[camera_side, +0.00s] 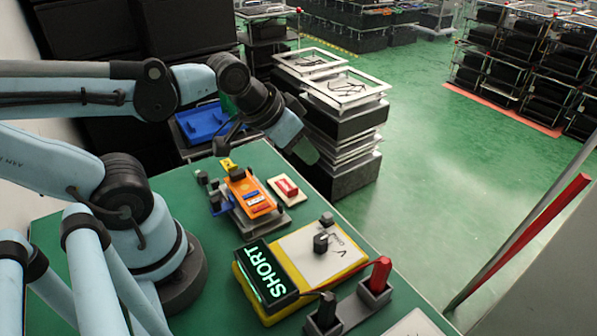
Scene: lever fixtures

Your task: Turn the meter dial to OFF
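The yellow meter (352,271) lies on the green table, at the lower middle of the side view. Its black display (266,279) reads SHORT in bright green letters. The black dial knob (320,243) stands on the meter's pale face, with small dark markings beside it that I cannot fully read. My gripper (228,143) is at the end of the arm, above and behind the meter, near the orange device and well apart from the dial. Its fingers are small and dark, and I cannot tell whether they are open or shut.
A red probe (380,274) and a black probe (326,309) stand in dark holders in front of the meter. An orange device (250,196) on a grey base and a red block (287,187) on a pale plate sit behind it. Stacked trays (345,125) stand beyond the table edge.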

